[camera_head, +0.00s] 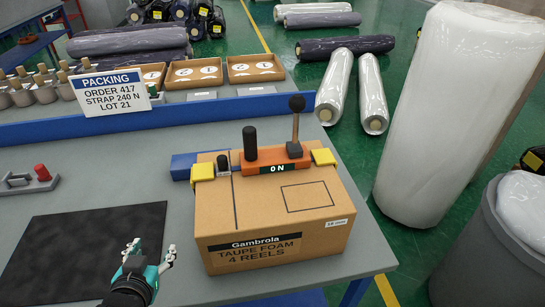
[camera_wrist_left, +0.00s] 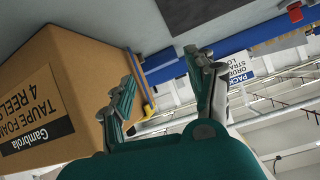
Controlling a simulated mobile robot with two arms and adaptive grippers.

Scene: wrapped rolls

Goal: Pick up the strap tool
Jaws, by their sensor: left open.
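The orange strap tool (camera_head: 272,158) rests on top of a cardboard box, with a black grip at its left, a lever with a black knob at its right and a small display reading "0 N". The box (camera_head: 270,220) stands on the grey bench and also fills the left of the left wrist view (camera_wrist_left: 50,95). My left gripper (camera_head: 150,250) is open and empty, low in front of the box and to its left, over the bench near the black mat. The tool itself is not clearly visible in the left wrist view. My right gripper is not in view.
Yellow corner guards (camera_head: 203,172) sit on the box edges beside the tool. A black mat (camera_head: 85,250) lies at left, with a red-knobbed clamp (camera_head: 40,177) behind it. A packing sign (camera_head: 112,92) stands on the blue rail. A large wrapped roll (camera_head: 455,110) stands right.

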